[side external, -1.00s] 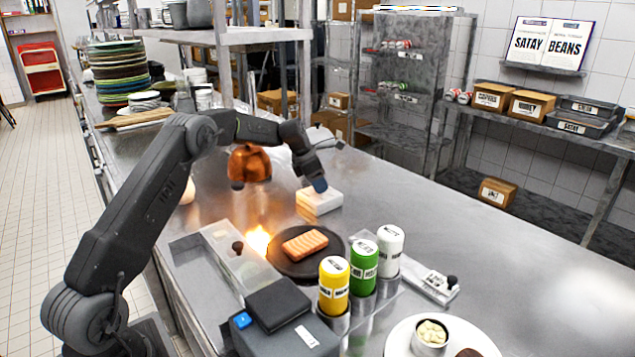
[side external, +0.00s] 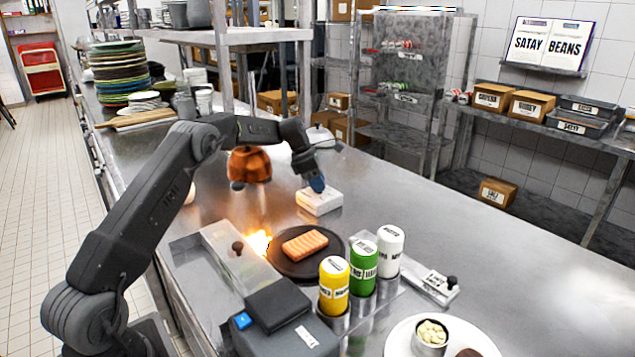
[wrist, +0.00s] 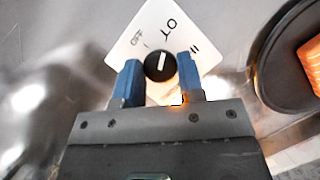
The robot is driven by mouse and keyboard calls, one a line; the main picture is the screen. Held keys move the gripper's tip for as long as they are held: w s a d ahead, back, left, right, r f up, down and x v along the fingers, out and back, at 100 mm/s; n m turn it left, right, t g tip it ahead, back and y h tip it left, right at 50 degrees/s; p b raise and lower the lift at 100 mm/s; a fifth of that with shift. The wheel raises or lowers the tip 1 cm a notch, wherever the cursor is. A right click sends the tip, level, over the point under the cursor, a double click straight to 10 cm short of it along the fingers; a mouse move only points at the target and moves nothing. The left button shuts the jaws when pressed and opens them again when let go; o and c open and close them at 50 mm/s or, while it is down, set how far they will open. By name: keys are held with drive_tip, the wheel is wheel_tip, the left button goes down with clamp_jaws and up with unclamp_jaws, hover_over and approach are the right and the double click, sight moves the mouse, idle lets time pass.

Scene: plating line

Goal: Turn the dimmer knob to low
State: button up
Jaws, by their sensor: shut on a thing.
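The dimmer is a white box (side external: 320,202) on the steel counter, under my gripper (side external: 317,186) in the side view. In the wrist view its white face (wrist: 125,45) carries an OFF mark at upper left and an LO-like mark at upper right. The knob is hidden in the side view.
A dark round plate (side external: 285,268) with a salmon fillet (side external: 304,243) lies close to the box, with a flame-like glow (side external: 260,241) beside it. Yellow (side external: 334,288), green (side external: 363,268) and white (side external: 390,250) bottles stand in front.

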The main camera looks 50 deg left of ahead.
drive_tip(key=o, duration=0.9)
drive_tip(key=v, duration=1.3)
drive_tip(key=shift+s+r, duration=0.2)
drive_tip(key=shift+r, duration=0.1)
